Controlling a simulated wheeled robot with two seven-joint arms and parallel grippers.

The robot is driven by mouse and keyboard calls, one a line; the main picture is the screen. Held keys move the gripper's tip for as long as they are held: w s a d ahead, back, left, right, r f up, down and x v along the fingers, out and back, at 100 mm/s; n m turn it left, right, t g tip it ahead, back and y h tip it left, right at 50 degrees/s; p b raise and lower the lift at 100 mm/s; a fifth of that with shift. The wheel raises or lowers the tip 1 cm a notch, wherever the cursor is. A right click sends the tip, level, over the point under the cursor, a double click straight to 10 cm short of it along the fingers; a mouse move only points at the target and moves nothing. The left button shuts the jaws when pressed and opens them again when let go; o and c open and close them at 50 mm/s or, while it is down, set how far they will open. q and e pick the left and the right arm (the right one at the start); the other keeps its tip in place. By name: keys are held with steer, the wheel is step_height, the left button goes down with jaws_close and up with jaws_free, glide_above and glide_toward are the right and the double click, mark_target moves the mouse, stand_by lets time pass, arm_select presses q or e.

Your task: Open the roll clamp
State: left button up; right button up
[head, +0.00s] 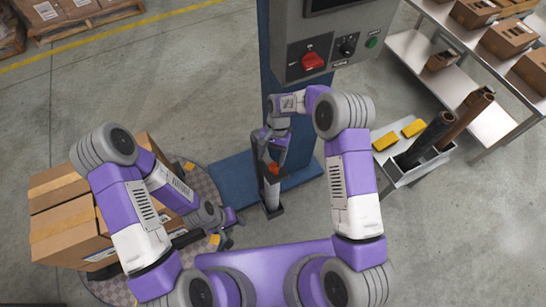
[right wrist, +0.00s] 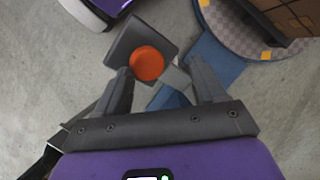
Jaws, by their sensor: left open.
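The roll clamp shows as a dark bracket (head: 263,187) in front of the blue column, with an orange knob (head: 273,168) near its top and a pale grey upright part below the knob. In the right wrist view the orange knob (right wrist: 146,63) sits on a dark grey plate (right wrist: 122,45). My right gripper (head: 274,152) is just above the knob. In the right wrist view my right gripper (right wrist: 160,74) is open, with its fingertips to either side of the knob; I cannot tell whether they touch it. My left gripper (head: 232,226) is open and empty, low beside the turntable.
A blue column (head: 287,110) carries a grey control box (head: 330,45) with a red switch. Stacked cartons (head: 65,215) stand on a round turntable (head: 205,180) at left. A small cart (head: 405,178) with yellow blocks and dark tubes stands at right, near a metal shelf (head: 425,62).

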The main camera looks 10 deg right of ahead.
steer(key=shift+s+d, duration=0.1)
steer(key=shift+d, duration=0.05)
step_height(320, 180, up, 10)
steer(key=p, duration=0.2)
stand_by(0.4)
stand_by(0.4)
steer(key=y, duration=0.1)
glide_above(277, 175)
steer(key=shift+n+t, duration=0.3)
steer(key=shift+n, duration=0.1)
step_height(277, 175, down, 8)
steer(key=shift+d+f, duration=0.1)
steer(key=shift+f, duration=0.1)
steer(key=s+d+f+n+t, duration=0.1)
steer(key=s+f+t, duration=0.1)
steer(key=s+f, duration=0.2)
steer(key=s+d+f+n+t+y, duration=0.1)
steer(key=s+f, duration=0.3)
steer(key=s, duration=0.7)
steer(key=shift+s+d+t, duration=0.25)
steer(key=shift+d+t, duration=0.05)
steer(key=shift+t, duration=0.1)
